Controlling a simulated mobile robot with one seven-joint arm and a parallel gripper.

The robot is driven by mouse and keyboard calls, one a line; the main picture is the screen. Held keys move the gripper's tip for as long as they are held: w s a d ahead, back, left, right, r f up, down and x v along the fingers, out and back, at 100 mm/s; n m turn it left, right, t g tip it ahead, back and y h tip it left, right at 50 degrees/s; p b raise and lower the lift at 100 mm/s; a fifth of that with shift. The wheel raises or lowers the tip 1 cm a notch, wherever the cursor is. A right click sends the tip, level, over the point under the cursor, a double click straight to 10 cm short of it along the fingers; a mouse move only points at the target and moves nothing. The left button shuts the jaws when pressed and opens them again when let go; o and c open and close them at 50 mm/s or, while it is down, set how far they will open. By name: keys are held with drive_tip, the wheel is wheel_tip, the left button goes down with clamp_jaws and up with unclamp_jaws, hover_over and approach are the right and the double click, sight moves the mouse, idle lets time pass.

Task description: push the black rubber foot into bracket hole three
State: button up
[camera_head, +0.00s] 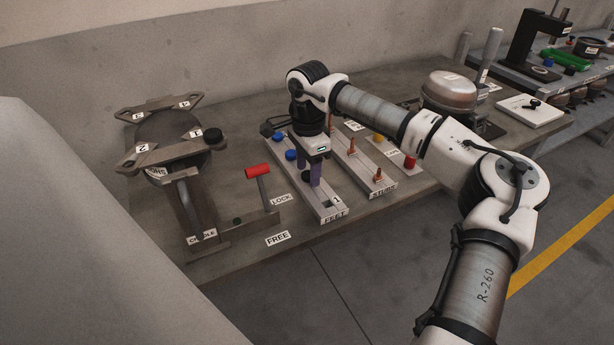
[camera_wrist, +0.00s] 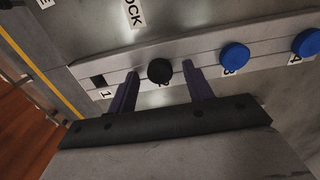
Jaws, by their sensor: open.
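The compressor (camera_head: 168,140) sits in a cradle at the left, its bracket (camera_head: 178,155) carrying numbered ends. Hole three is by the label 3 (camera_head: 138,116) at the far left; the hole itself is too small to make out. A dark round piece (camera_head: 213,136) sits at the end marked 1. In the wrist view, a black rubber foot (camera_wrist: 159,71) stands in the feet rack (camera_wrist: 212,54), at the second place. My gripper (camera_wrist: 161,75) is open, one finger on each side of this foot, with gaps visible.
Two blue feet (camera_wrist: 234,57) (camera_wrist: 307,42) stand farther along the rack. Slot 1 (camera_wrist: 97,80) is empty. A red-handled lever (camera_head: 258,172) stands between cradle and rack, at the LOCK label (camera_head: 282,199). A studs rack (camera_head: 376,189) is close at the right.

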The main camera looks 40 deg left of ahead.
sight(308, 174)
drive_tip(key=shift+c, duration=0.4)
clamp_jaws()
drive_tip(key=shift+r, duration=0.1)
drive_tip(key=shift+r+p, duration=1.95)
drive_tip(key=shift+r, duration=1)
